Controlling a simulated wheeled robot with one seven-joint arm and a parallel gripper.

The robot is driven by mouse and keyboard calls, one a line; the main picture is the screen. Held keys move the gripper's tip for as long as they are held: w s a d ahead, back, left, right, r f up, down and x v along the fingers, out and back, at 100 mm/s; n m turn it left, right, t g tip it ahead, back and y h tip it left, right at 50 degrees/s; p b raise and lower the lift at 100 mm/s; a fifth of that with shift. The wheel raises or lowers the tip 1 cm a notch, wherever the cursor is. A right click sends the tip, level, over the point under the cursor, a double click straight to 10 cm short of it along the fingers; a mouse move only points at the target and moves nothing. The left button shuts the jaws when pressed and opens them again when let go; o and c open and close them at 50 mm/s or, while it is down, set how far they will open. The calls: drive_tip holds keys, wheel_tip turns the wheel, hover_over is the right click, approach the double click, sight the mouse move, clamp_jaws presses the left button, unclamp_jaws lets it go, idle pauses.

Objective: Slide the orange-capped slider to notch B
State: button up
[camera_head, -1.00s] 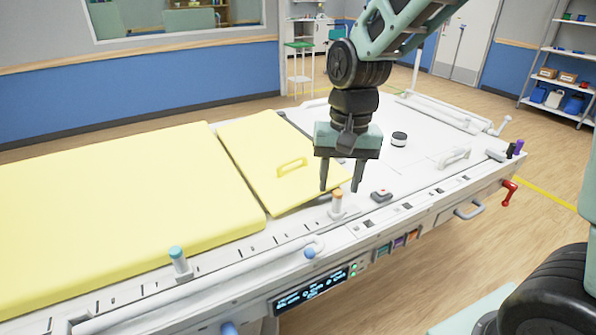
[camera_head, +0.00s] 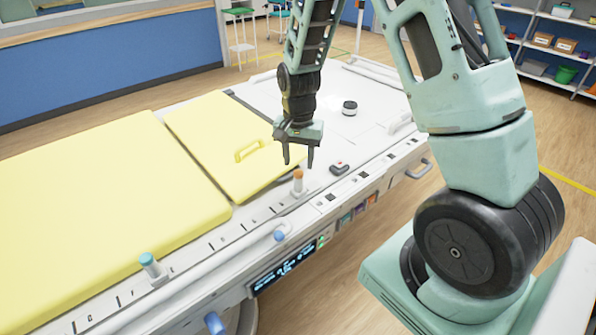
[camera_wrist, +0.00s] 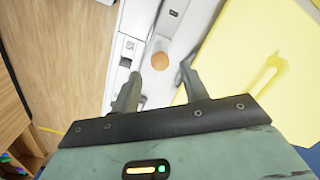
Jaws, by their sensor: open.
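The orange-capped slider (camera_head: 298,180) stands upright on the near rail of the bed, beside the corner of the yellow panel. My gripper (camera_head: 298,166) is open and empty, pointing down just above and behind the slider. In the wrist view the orange cap (camera_wrist: 160,61) shows just beyond the gap between the open fingers (camera_wrist: 160,85), apart from them. A teal-capped slider (camera_head: 149,264) stands further left on the same rail. Slot marks and small letters run along the rail; letter C shows at the far left, and I cannot make out notch B.
The yellow panel with a handle (camera_head: 215,135) lies slightly raised behind the rail. A small dark device with a red button (camera_head: 340,168) and a black-and-white round knob (camera_head: 349,108) sit on the white bed top. A blue knob (camera_head: 280,236) and display (camera_head: 285,266) are on the front.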

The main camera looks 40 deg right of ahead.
sight(299, 172)
drive_tip(key=shift+f+p, duration=0.35)
drive_tip(key=shift+f, duration=2.4)
